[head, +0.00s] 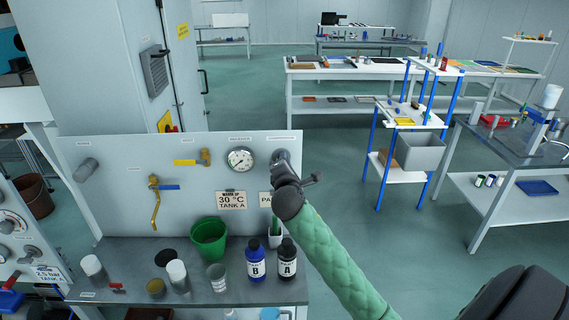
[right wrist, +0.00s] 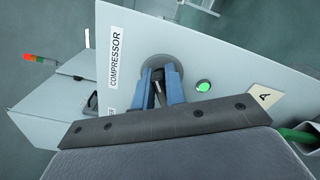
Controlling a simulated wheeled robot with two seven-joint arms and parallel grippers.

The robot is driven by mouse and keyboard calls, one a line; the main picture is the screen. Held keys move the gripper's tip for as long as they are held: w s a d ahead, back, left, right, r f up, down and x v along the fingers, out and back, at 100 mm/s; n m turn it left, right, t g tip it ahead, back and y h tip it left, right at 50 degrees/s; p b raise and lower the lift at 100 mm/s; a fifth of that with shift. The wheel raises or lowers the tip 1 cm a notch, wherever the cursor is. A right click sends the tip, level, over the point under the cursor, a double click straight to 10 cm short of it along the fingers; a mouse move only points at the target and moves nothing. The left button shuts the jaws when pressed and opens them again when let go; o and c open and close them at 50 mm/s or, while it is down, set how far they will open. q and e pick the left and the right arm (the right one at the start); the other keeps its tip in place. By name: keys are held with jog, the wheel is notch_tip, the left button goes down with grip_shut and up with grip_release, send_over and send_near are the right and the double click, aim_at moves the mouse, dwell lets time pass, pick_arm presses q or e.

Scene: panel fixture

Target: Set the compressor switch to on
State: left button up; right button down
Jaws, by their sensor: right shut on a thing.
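The compressor switch has a round grey base (right wrist: 160,63) on the pale panel, beside the label COMPRESSOR (right wrist: 115,57) in the right wrist view. A metal lever (right wrist: 158,92) stands out from it between the blue fingers of my right gripper (right wrist: 161,87), which is shut on it. A round green lamp (right wrist: 203,86) beside the switch looks lit. In the head view my right gripper (head: 281,160) is at the panel's upper right and hides most of the switch. My left gripper is in neither view.
The panel (head: 110,160) also carries a gauge (head: 240,159), a yellow-handled valve (head: 190,161) and a blue-handled valve (head: 165,187). Below, a shelf holds a green bucket (head: 208,238), bottle B (head: 255,262), bottle A (head: 286,262) and several cups. Open floor lies right of the panel.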

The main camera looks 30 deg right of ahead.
jog(key=m, duration=0.2)
jog(key=shift+f+m+b, duration=0.3)
jog(key=shift+m+b, duration=0.05)
jog(key=shift+m, duration=0.05)
jog(key=shift+f+m, duration=0.1)
jog(key=shift+m, duration=0.5)
jog(key=shift+m+b, duration=0.3)
jog(key=shift+m, duration=0.7)
jog(key=c, duration=1.6)
grip_release()
jog(key=shift+o, duration=0.6)
jog(key=shift+s+a, duration=0.1)
jog(key=shift+s, duration=0.1)
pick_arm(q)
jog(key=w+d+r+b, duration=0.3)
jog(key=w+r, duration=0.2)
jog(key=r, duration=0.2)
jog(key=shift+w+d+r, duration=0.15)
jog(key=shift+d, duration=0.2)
pick_arm(e)
jog(key=v, duration=0.7)
jog(key=shift+s, duration=0.2)
jog(key=shift+a, duration=0.1)
